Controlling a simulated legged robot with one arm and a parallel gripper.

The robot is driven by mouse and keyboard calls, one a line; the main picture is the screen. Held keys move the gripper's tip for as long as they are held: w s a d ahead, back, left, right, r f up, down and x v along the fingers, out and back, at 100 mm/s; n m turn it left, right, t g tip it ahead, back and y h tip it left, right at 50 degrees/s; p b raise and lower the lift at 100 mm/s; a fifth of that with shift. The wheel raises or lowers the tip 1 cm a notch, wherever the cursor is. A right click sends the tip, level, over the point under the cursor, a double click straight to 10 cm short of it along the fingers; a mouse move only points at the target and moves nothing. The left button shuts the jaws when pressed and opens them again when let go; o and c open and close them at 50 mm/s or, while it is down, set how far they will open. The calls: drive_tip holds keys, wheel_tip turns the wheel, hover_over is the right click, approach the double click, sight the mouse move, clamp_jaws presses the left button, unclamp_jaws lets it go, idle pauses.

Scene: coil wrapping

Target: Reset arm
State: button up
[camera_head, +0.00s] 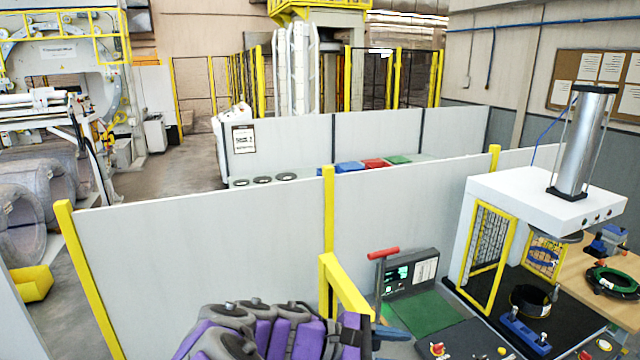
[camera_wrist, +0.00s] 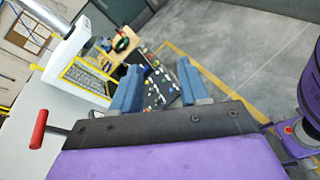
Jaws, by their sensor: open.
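My gripper (camera_wrist: 160,68) shows in the wrist view as two blue fingers standing well apart, with nothing between them. Behind the gap lie a dark mat and small coloured items, some way off. In the head view, my purple and grey arm fills the bottom centre, folded low. A blue piece at its right end looks like part of my gripper (camera_head: 392,333); the rest is hidden. A red handle (camera_head: 383,253) on a dark rod rises beside it, and also shows at the left of the wrist view (camera_wrist: 39,128); its mounting is unclear.
A white press (camera_head: 540,200) with yellow mesh guards stands at the right, with a dark coil (camera_head: 530,300) beneath it. Another coil (camera_head: 612,282) lies on a wooden table. White partition panels (camera_head: 200,250) with yellow posts stand ahead. Bare grey floor (camera_wrist: 225,45) is open in the wrist view.

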drive_tip(key=s+d+f+m+g+y+b, duration=0.2)
drive_tip(key=s+d+f+m+y+b, duration=0.3)
drive_tip(key=s+f, duration=0.35)
drive_tip(key=s+d+f+m+g+y+b, duration=0.2)
drive_tip(key=s+f+m+y+b, duration=0.25)
drive_tip(key=s+f+b, duration=0.35)
drive_tip(key=s+a+f+m+t+y+b, duration=0.1)
drive_tip(key=s+a+f+m+y+b, duration=0.3)
drive_tip(key=s+f, duration=0.4)
drive_tip(key=s+a+y, duration=0.1)
drive_tip(key=a, duration=0.1)
drive_tip(key=shift+a+t, duration=0.3)
drive_tip(key=shift+a, duration=0.1)
drive_tip(key=shift+s, duration=0.1)
drive_tip(key=shift+a, duration=0.4)
drive_tip(key=shift+d, duration=0.2)
